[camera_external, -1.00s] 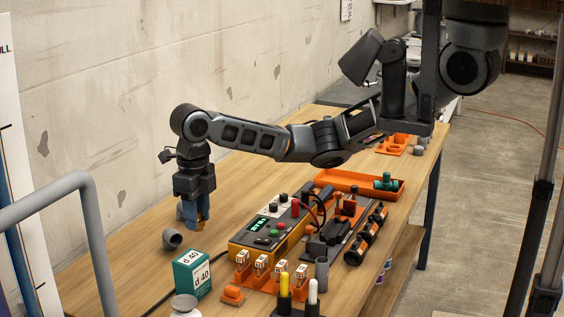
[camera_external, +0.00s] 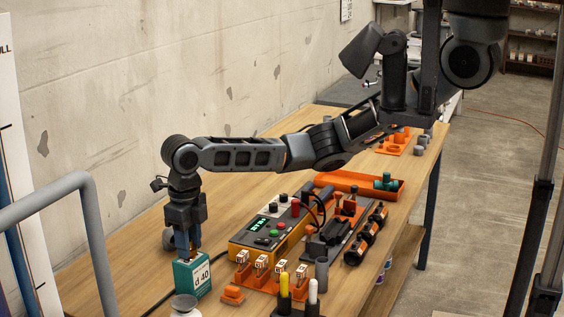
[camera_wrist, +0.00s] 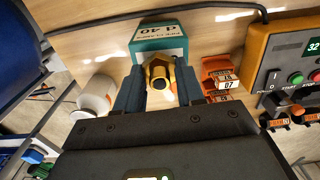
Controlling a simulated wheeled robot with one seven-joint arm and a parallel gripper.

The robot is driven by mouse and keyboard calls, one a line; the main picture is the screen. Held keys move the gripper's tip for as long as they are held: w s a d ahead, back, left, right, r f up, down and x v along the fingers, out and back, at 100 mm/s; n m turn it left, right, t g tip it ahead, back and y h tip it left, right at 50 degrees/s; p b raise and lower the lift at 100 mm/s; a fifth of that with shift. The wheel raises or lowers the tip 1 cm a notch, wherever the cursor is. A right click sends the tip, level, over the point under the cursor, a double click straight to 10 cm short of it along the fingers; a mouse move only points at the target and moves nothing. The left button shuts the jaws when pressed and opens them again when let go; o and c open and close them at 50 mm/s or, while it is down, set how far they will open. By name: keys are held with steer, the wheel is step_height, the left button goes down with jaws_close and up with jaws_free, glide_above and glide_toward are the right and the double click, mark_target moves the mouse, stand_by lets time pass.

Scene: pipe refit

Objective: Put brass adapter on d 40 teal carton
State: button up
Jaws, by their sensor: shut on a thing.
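The brass adapter (camera_wrist: 160,74) is held between the fingertips of my gripper (camera_wrist: 159,84) in the wrist view. It is a gold ring-like piece with a dark opening. My gripper (camera_external: 187,247) is shut on it, fingers pointing down. The teal carton (camera_external: 192,278) with a white "d 40" label stands upright on the bench, directly below and just in front of the fingers in the external view. In the wrist view the carton (camera_wrist: 158,36) lies just beyond the adapter, which overlaps its near edge. I cannot tell whether adapter and carton touch.
A grey pipe elbow (camera_external: 168,241) is partly hidden behind my gripper. A white round container (camera_external: 185,306) stands near the carton. Orange holders (camera_external: 262,275) with small blocks and a yellow-and-black control box (camera_external: 270,236) stand to the right. A black cable crosses the bench.

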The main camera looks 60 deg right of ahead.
steer(key=o, duration=1.1)
steer(key=shift+o, duration=0.2)
step_height(320, 180, up, 12)
steer(key=shift+b, duration=0.4)
